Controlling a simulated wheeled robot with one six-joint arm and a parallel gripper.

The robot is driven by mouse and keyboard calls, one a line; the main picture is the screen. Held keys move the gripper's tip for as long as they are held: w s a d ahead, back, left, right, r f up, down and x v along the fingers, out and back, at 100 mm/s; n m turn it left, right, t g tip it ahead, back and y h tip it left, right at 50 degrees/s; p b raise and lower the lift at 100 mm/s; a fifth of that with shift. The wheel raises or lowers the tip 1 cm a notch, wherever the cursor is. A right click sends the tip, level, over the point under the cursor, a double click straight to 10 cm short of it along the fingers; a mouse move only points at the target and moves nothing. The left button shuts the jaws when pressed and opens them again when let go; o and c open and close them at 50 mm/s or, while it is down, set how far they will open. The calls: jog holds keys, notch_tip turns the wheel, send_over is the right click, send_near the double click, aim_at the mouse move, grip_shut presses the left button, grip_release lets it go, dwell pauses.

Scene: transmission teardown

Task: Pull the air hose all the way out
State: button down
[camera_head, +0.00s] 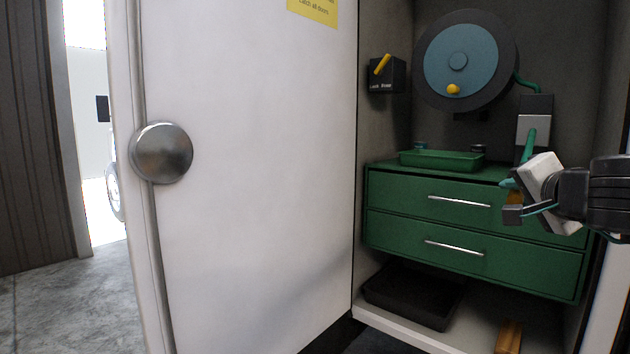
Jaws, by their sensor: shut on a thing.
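The air hose is green and comes off a large round reel (458,60) at the back of the cabinet. The reel has a dark rim, a blue-grey face and a yellow knob. The hose (527,84) runs to a grey and black guide box (534,118) on the right. Below the box it hangs down (529,148) toward my gripper (513,203). My gripper is at the right, in front of the green drawers, and is shut on the hose's end. The gripper's body hides part of the hose and most of its end.
A black box with a yellow lever (386,74) is on the left inner wall. A green tray (450,160) sits on the green drawer unit (400,198). A black bin (412,296) lies below. An open white door (250,180) with a round knob (161,152) fills the left.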

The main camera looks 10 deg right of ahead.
jog(key=c, duration=1.2)
grip_release()
jog(key=shift+c, duration=0.2)
jog(key=v, duration=0.7)
jog(key=shift+s, duration=0.4)
